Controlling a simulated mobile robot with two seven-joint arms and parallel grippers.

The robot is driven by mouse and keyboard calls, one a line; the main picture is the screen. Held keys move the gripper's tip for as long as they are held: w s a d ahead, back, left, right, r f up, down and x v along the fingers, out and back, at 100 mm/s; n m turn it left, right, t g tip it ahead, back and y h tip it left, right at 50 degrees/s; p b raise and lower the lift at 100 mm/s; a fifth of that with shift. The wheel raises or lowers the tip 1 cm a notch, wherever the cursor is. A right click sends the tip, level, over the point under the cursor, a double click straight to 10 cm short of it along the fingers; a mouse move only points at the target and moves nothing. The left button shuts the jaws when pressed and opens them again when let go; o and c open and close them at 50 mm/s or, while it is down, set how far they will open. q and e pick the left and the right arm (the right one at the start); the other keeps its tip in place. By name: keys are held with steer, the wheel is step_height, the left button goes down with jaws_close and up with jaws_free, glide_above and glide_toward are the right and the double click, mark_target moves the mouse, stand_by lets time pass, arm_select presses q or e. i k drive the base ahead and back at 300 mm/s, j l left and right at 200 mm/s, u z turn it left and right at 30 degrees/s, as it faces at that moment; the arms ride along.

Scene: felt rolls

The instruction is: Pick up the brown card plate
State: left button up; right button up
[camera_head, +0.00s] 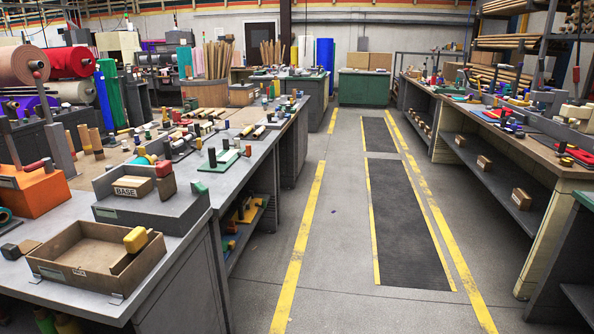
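I cannot tell for certain which thing is the brown card plate. A flat brown piece marked BASE (132,187) lies in a grey holder (160,212) on the left bench. A brown upright piece (166,187) with a red-brown top stands beside it at the right. In front of the holder is a shallow brown tray (75,279) with a small front label. A thin brown piece (128,258) leans at the tray's right side, below a yellow block (136,240). Neither of my grippers is in view.
The left grey bench (188,250) carries an orange box (36,192), small rollers and blocks. A clear aisle (335,215) with yellow lines and dark mats runs down the middle. A right bench (500,135) holds more tools.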

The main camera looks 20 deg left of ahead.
mark_target(9, 251)
steer(key=k+j+z, duration=0.15)
steer(key=j, duration=0.3)
steer(key=j+z, duration=0.2)
steer(key=j, duration=0.25)
steer(key=k+j+z, duration=0.15)
steer(key=j, duration=0.25)
steer(key=k+j+z, duration=0.2)
steer(key=j, duration=0.25)
steer(key=k+j, duration=0.15)
steer(key=j, duration=0.2)
steer(key=k+j, duration=0.1)
steer(key=j, duration=0.2)
steer(key=k+j, duration=0.15)
steer(key=j, duration=0.2)
steer(key=k+j+z, duration=0.1)
steer(key=j, duration=0.25)
steer(key=k+j, duration=0.15)
steer(key=j, duration=0.15)
